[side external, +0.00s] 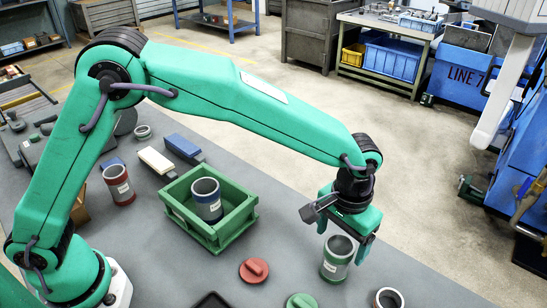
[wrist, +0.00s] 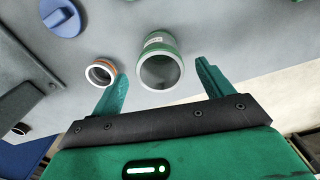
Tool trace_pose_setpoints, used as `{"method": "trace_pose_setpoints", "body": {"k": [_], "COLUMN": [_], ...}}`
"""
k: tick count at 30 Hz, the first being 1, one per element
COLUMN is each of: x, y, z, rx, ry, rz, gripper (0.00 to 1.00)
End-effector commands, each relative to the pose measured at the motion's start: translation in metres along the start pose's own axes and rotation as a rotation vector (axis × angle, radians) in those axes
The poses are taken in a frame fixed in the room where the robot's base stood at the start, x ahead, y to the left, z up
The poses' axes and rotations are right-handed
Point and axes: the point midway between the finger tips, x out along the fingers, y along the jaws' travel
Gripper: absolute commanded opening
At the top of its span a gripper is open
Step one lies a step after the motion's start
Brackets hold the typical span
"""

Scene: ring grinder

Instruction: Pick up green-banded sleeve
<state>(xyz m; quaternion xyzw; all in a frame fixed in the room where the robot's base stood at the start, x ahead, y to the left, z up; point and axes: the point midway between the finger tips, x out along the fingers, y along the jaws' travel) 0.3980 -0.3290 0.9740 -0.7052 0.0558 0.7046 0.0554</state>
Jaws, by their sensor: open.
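The green-banded sleeve (side external: 337,262) is a grey hollow cylinder with a green band and a pale label, standing upright on the grey bench. In the side external view my gripper (side external: 342,240) is right above and around its top, pointing down, with its fingers apart. In the wrist view the sleeve (wrist: 160,48) shows its open end between the two spread fingers of my gripper (wrist: 157,70). A gap shows on each side of it there. Nothing is held. How far down the fingers reach along the sleeve is hard to tell.
A green crate (side external: 212,239) holds a blue-banded sleeve (side external: 207,203). A red-banded sleeve (side external: 119,188) stands farther left. A red knobbed disc (side external: 254,270) and a green one (side external: 300,301) lie left of the green-banded sleeve. An orange-edged ring (wrist: 100,73) is near my left finger.

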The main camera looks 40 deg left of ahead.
Motion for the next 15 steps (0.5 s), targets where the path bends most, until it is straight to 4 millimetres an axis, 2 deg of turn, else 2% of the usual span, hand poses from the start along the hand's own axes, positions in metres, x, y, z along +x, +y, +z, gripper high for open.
{"method": "trace_pose_setpoints", "body": {"k": [10, 15], "x": [0.023, 0.025], "y": [0.000, 0.000], "z": [0.001, 0.000], "rx": [0.000, 0.000], "ry": [-0.003, -0.001], "rz": [-0.002, 0.000], "gripper": [0.79, 0.79]}}
